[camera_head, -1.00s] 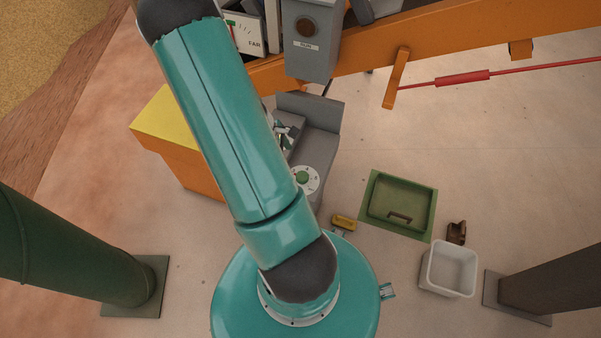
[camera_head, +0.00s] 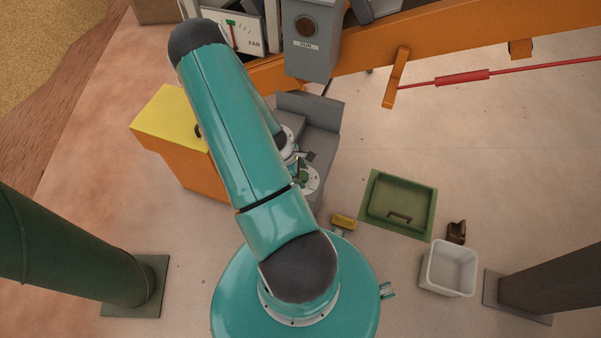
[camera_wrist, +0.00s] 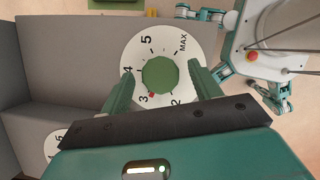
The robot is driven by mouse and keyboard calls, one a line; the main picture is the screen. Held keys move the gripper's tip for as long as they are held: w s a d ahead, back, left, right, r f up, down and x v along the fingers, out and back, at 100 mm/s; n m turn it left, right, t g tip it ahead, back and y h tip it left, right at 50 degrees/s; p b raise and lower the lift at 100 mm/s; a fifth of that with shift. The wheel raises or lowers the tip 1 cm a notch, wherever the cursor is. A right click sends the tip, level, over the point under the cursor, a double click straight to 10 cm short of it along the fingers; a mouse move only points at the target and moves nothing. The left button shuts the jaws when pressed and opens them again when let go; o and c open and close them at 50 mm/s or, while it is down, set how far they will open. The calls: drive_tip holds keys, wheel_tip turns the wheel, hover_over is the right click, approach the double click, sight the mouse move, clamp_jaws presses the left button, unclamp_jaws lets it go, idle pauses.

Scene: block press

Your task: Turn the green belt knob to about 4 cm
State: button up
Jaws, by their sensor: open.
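The green belt knob (camera_wrist: 160,74) sits at the centre of a white dial (camera_wrist: 140,50) marked with 2, 3, 4, 5 and MAX. A small red mark at the knob's edge lies close beside the 3. My gripper (camera_wrist: 160,76) is open, with one green finger on each side of the knob; a gap shows on both sides. I cannot tell how far the fingertips stand above the dial. In the head view the knob (camera_head: 303,175) is partly covered by my gripper (camera_head: 300,163).
The dial is on a grey housing (camera_head: 318,143). A second white dial (camera_wrist: 54,144) shows partly at the wrist view's lower left. A yellow-topped orange box (camera_head: 165,115) stands left, and a RUN button box (camera_head: 310,50) above. A green tray (camera_head: 399,204) lies right.

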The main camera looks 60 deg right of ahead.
drive_tip(key=c, duration=1)
drive_tip(key=shift+m, duration=0.4)
drive_tip(key=m+y, duration=0.1)
drive_tip(key=m, duration=0.1)
drive_tip(key=m+y, duration=0.1)
drive_tip(key=m, duration=0.3)
drive_tip(key=shift+d+y, duration=0.25)
drive_tip(key=shift+y, duration=0.15)
drive_tip(key=m+y, duration=0.1)
drive_tip(key=m, duration=0.2)
drive_tip(key=m+t+y, duration=0.1)
drive_tip(key=m, duration=0.2)
drive_tip(key=shift+s+d+m, duration=0.1)
drive_tip(key=shift+m, duration=0.3)
drive_tip(key=o, duration=1)
